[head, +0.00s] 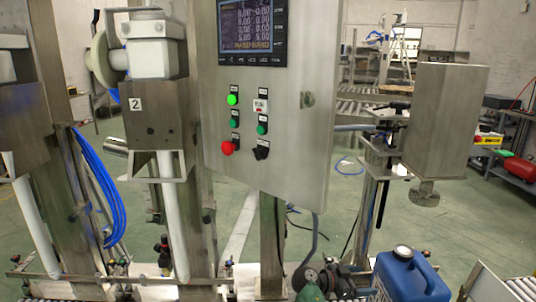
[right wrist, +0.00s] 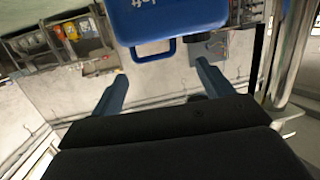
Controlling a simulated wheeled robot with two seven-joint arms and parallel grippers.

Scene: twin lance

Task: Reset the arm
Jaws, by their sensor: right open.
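My right gripper (right wrist: 161,72) shows in the right wrist view with its two blue-grey fingers spread apart and nothing between them. A blue jug (right wrist: 165,18) with a loop handle is just past the fingertips, apart from them as far as I can tell. I cannot make out my right gripper clearly in the head view. My left gripper is not in view.
A steel control cabinet (head: 305,150) with a screen and buttons stands in the middle. White lances (head: 172,220) on steel posts stand at the left, with blue hoses (head: 103,190). A steel box (head: 447,120) hangs at the right. Green floor (head: 440,225) is open behind the jug.

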